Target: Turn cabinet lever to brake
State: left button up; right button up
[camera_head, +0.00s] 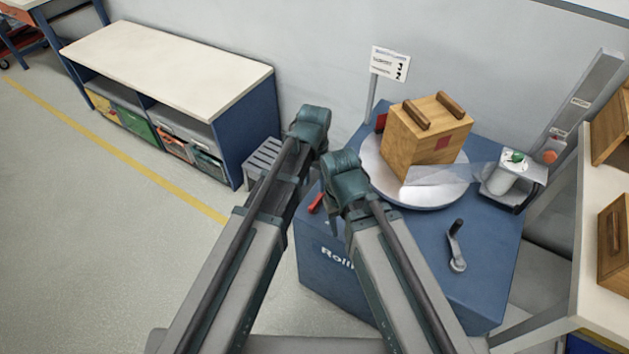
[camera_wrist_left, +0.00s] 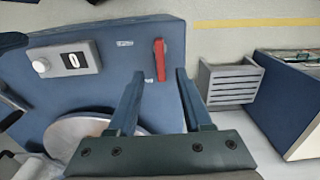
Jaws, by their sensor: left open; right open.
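The red lever (camera_wrist_left: 160,60) is on the blue cabinet's top (camera_wrist_left: 110,62). It also shows in the head view (camera_head: 316,203) near the cabinet's left edge, between my two arms. My left gripper (camera_wrist_left: 159,73) is open, and in the left wrist view the lever appears between its fingertips, apart from both. Small pale labels lie beside the lever, too small to read. In the head view my left gripper (camera_head: 309,126) is the higher one, its fingers hidden by the wrist.
A wooden box (camera_head: 425,140) sits on the round turntable (camera_head: 432,194). A crank handle (camera_head: 456,246) stands on the cabinet's front right. A grey panel with a white knob (camera_wrist_left: 66,60) is beside the lever. A low bench (camera_head: 165,62) and a grey slatted crate (camera_wrist_left: 231,84) are nearby.

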pick_arm(q)
notch_tip(320, 180, up, 5)
jog(key=p, duration=0.3)
jog(key=shift+f+p, duration=0.1)
jog(key=shift+p, duration=0.2)
jog(key=s+a+r+n+p, duration=0.1)
jog(key=s+a+r+p, duration=0.1)
jog(key=s, duration=0.5)
jog(key=s+a+r+n+y+p, duration=0.1)
jog(key=s+a+r+p, duration=0.1)
jog(key=s+r+p, duration=0.3)
jog(key=shift+s+a, duration=0.15)
jog(key=shift+s, duration=0.9)
